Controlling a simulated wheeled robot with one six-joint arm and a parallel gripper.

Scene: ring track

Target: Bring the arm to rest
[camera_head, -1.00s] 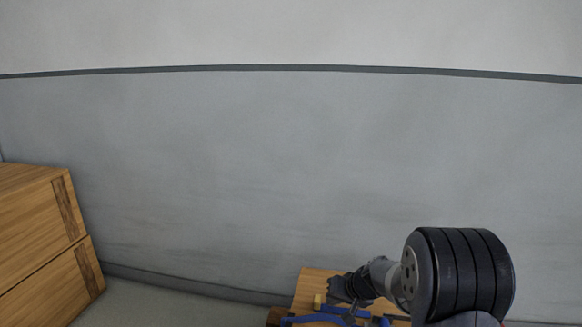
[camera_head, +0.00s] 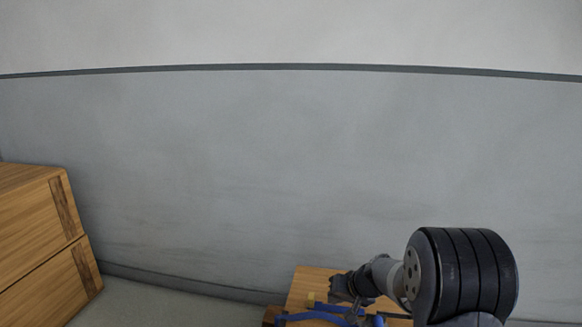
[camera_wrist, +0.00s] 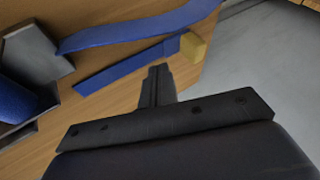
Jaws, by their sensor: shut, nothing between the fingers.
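My gripper (camera_wrist: 159,72) is shut and empty in the wrist view, its fingers together over a wooden table top (camera_wrist: 125,25). It also shows in the head view (camera_head: 345,288), low and right of centre, above the same table (camera_head: 305,284). My dark arm link covers part of that corner. In the wrist view, a curved blue strip (camera_wrist: 140,32) and a straight blue strip (camera_wrist: 120,70) lie past the fingertips. A small yellow block (camera_wrist: 194,47) sits at the end of the straight strip. The fingers look apart from these things.
A blue round thing and grey metal pieces (camera_wrist: 40,52) lie at the left of the wrist view. Wooden boxes (camera_head: 35,225) are stacked at the left of the head view. A grey wall (camera_head: 250,160) stands behind. Bare floor (camera_head: 165,300) lies between boxes and table.

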